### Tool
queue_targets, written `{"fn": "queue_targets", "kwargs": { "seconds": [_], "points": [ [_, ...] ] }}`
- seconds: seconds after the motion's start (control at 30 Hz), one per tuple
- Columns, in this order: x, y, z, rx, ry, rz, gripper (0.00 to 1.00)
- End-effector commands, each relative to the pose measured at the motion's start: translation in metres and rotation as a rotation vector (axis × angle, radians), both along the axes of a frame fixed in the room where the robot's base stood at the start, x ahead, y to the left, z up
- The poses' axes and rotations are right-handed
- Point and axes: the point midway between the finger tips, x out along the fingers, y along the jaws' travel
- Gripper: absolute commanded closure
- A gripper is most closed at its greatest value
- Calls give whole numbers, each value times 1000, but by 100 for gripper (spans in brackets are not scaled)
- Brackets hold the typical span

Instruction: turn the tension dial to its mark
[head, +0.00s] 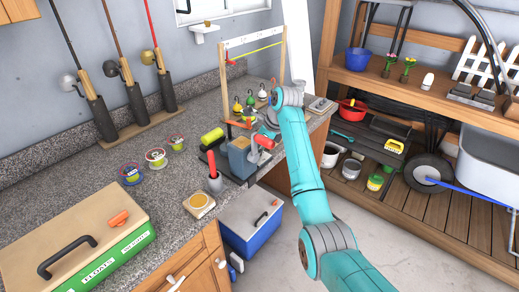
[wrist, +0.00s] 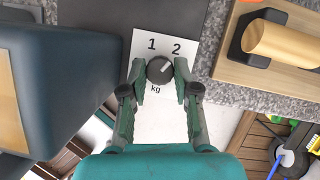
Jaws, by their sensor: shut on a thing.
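The tension dial (wrist: 154,76) is a dark round knob on a white plate (wrist: 188,48) printed with 1, 2 and kg, seen in the wrist view. A light pointer line on the knob points up and right, roughly toward the 2. My gripper (wrist: 160,71) is shut on the dial, with one finger at its left side and one at its right. In the head view my arm reaches down to the counter's right end, and the dial is hidden there.
A blue-grey block-shaped machine (wrist: 50,85) stands close on the left in the wrist view. A wooden board with a rounded wooden handle (wrist: 283,43) lies close on the right. The granite counter (head: 110,185) holds several reels and a green box (head: 105,245).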

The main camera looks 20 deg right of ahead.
Motion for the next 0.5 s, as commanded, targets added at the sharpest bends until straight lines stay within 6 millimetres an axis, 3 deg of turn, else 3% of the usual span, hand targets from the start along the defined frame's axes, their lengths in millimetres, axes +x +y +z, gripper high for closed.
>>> {"fn": "queue_targets", "kwargs": {
  "seconds": [0.5],
  "points": [
    [3,-2,0,1,4,412,100]
  ]
}}
